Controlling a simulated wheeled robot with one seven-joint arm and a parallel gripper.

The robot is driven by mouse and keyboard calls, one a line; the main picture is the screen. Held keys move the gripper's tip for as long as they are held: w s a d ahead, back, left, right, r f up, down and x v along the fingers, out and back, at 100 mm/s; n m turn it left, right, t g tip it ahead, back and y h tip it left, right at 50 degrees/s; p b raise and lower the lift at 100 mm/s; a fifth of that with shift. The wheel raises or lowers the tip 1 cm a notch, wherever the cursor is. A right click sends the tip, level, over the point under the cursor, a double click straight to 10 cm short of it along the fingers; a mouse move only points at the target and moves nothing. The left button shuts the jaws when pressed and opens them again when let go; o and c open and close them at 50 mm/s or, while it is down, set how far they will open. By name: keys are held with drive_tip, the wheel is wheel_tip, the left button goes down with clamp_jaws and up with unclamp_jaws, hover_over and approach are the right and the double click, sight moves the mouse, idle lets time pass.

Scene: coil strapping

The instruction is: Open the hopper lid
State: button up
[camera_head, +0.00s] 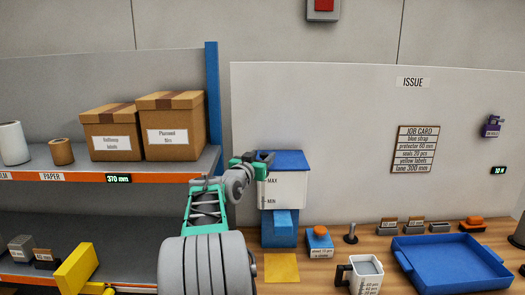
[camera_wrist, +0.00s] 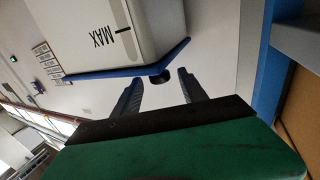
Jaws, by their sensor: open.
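The hopper (camera_head: 283,190) is a white box with MAX and MIN marks on a blue base. Its blue lid (camera_head: 284,160) lies flat across the top, closed. In the wrist view the white hopper wall (camera_wrist: 120,30) and the lid's blue edge (camera_wrist: 115,70) show at a tilt. A dark round knob (camera_wrist: 159,76) sits at the lid's edge. My gripper (camera_head: 247,160) is at the hopper's upper left side, level with the lid. In the wrist view its open fingers (camera_wrist: 161,84) are on either side of the knob, and I cannot tell whether they touch it.
A shelf with cardboard boxes (camera_head: 171,124) and a blue post (camera_head: 213,105) stands left of the hopper. On the bench are an orange-topped blue box (camera_head: 319,245), a white measuring jug (camera_head: 367,277), a yellow square (camera_head: 281,268) and a blue tray (camera_head: 452,263). The wall above the hopper is clear.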

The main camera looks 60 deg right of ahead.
drive_tip(key=shift+w+d+r, duration=0.1)
drive_tip(key=shift+w+d, duration=0.1)
drive_tip(key=shift+d, duration=0.95)
clamp_jaws()
idle(0.5)
